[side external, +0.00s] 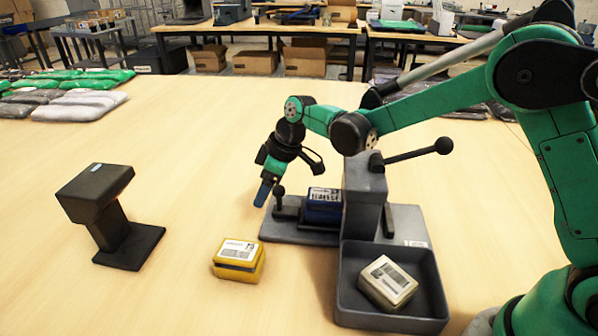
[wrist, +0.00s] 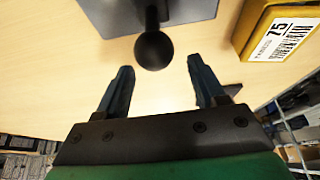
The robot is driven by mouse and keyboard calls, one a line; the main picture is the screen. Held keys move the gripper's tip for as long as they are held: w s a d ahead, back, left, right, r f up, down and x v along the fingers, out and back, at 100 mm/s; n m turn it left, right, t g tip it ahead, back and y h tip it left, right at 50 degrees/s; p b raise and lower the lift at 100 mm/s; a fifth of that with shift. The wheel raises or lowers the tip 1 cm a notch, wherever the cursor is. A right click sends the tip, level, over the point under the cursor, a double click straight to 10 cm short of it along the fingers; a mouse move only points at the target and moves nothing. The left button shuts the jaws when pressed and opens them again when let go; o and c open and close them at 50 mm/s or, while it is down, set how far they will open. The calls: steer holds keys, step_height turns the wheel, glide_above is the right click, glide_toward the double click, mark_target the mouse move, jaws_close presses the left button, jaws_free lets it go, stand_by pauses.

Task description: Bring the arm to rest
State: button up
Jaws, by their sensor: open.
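My green and black arm reaches in from the right in the side view. My gripper (side external: 265,192) hangs above the table at the left end of a grey press-like fixture (side external: 415,225). In the wrist view my gripper (wrist: 163,82) has its two blue fingers apart with nothing between them. A black ball knob (wrist: 155,50) of the fixture shows just beyond the fingertips. I cannot tell how close the fingers are to the knob in depth.
A yellow box (side external: 238,258) with a label stands in front of the fixture. A blue box (side external: 323,205) sits in the fixture. A grey bin (side external: 345,300) holds a cream box (side external: 388,283). A black stand (side external: 130,245) is at left. Bagged garments (side external: 80,105) lie farther back. The table's middle is clear.

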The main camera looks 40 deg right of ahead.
steer(key=shift+s+d, duration=0.15)
steer(key=shift+s+d+r, duration=0.2)
steer(key=shift+s+d, duration=0.5)
step_height(320, 180, up, 7)
steer(key=shift+s, duration=0.1)
step_height(320, 180, down, 8)
steer(key=shift+r, duration=0.2)
steer(key=w+a, duration=0.8)
steer(key=shift+a+r, duration=0.15)
steer(key=shift+a, duration=0.05)
steer(key=shift+w+r, duration=0.1)
steer(key=shift+r, duration=0.2)
steer(key=v, duration=0.6)
